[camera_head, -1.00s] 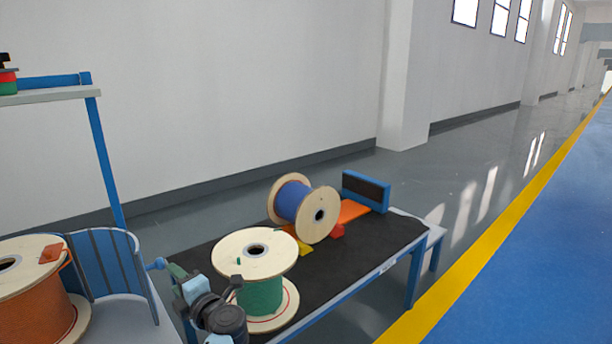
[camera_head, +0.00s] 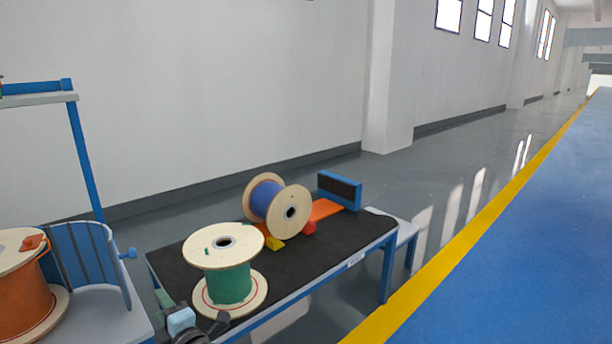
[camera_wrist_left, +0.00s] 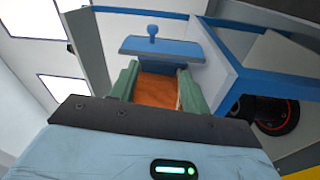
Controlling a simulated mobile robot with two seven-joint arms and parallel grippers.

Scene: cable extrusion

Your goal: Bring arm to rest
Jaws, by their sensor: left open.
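My left gripper (camera_head: 164,299) shows in the head view at the bottom edge, low and left of the green spool (camera_head: 230,282), which stands upright on the black-topped table (camera_head: 335,250). Only part of the gripper and wrist shows there. In the left wrist view, its two green fingers (camera_wrist_left: 157,76) are apart, and an orange surface shows between them. I cannot tell how far away that surface is. No held thing is seen. My right gripper is in no view.
A blue spool (camera_head: 267,199) lies on its side on the table, beside red and yellow blocks. A blue stop (camera_head: 340,188) stands at the far end. An orange spool (camera_head: 25,298) stands on a cart (camera_head: 105,322) at left. A yellow line (camera_head: 470,250) edges open floor at right.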

